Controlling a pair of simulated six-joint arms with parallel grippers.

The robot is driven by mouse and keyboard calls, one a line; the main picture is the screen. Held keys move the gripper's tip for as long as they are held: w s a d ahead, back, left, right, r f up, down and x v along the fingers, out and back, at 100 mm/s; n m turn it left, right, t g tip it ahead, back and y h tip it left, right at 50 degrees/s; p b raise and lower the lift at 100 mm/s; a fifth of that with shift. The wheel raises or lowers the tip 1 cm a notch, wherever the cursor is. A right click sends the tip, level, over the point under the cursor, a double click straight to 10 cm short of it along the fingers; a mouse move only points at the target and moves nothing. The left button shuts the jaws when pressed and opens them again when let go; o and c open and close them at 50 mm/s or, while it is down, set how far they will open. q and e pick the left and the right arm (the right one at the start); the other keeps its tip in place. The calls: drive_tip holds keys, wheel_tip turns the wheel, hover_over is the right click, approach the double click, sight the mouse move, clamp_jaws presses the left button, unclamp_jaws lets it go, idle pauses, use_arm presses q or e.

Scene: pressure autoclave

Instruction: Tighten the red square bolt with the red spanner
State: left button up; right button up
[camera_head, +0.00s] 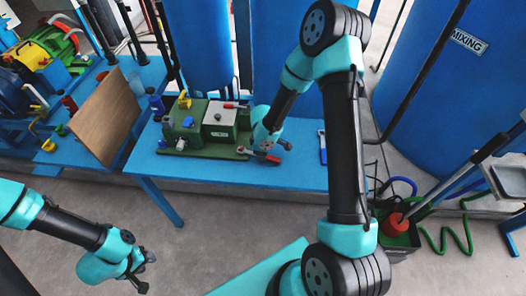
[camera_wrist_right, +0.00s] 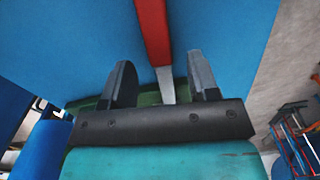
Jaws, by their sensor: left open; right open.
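The red spanner lies on the blue table beside the green-based autoclave rig (camera_head: 205,125). In the right wrist view, its red handle (camera_wrist_right: 153,30) and grey shank run between my two fingers, with a clear gap on both sides. My right gripper (camera_wrist_right: 164,80) is open over it, not holding it. In the head view this gripper (camera_head: 267,152) is at the rig's right front corner, with a bit of red (camera_head: 268,158) showing there. My left gripper (camera_head: 142,270) is open and empty, low at the left, over the floor. I cannot make out the red square bolt.
The blue table (camera_head: 300,172) is mostly clear to the right of the rig, with a small blue-and-white item (camera_head: 322,147) there. A brown board (camera_head: 105,115) stands at left. Blue tanks (camera_head: 450,90) rise behind. A dark bin with a red plunger (camera_head: 395,222) stands at right.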

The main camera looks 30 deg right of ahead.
drive_tip(key=shift+r, duration=0.1)
wheel_tip(320, 180, up, 17)
idle(0.8)
drive_tip(key=shift+r, duration=0.1)
idle(0.4)
idle(0.4)
